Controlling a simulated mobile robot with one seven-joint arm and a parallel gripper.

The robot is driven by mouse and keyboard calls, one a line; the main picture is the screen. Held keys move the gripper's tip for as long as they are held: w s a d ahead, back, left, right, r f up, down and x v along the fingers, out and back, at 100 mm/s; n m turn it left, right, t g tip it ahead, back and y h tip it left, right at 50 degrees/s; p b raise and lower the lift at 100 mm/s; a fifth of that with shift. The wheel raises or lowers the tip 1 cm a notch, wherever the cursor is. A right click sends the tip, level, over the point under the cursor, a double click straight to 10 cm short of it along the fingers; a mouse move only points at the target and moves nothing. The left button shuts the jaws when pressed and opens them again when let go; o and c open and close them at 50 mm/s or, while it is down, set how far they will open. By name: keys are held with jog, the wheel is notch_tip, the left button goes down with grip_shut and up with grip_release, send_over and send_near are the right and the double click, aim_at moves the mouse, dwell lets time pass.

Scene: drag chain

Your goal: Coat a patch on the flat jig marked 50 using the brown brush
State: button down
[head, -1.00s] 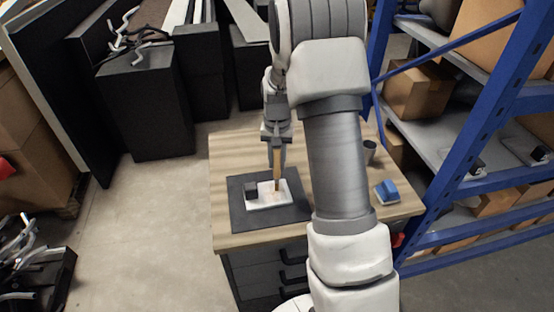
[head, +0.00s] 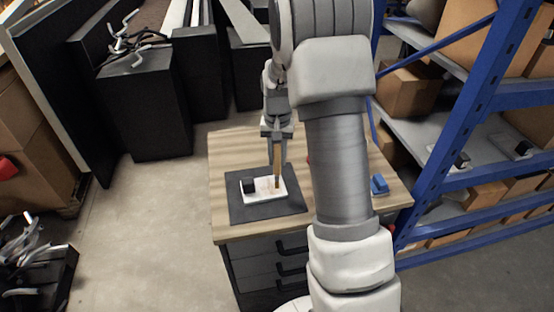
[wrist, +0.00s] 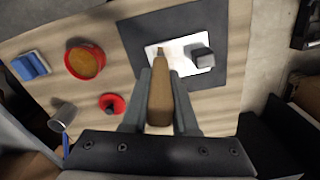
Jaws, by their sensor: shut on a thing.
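My gripper (head: 277,145) is shut on the brown brush (head: 277,171), which points down over the right part of the white flat jig (head: 252,197). In the wrist view the brush (wrist: 160,98) lies between my fingers (wrist: 160,100), its tip over the near edge of the jig (wrist: 172,50). I cannot tell whether the bristles touch. A faint pinkish patch shows on the jig beside the tip. A dark block (head: 249,185) sits on the jig's left end; it looks grey in the wrist view (wrist: 203,56). No number is legible.
The jig lies on a dark mat (head: 240,209) on the wooden table (head: 225,150). The wrist view shows a red bowl with orange-brown contents (wrist: 85,62), a red round item (wrist: 112,104), a grey cup (wrist: 63,115) and a blue block (wrist: 30,65). Blue shelving (head: 470,120) stands right.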

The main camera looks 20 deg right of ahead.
aim_at(277, 146)
jog(key=shift+r+p, duration=1)
jog(key=shift+r, duration=0.95)
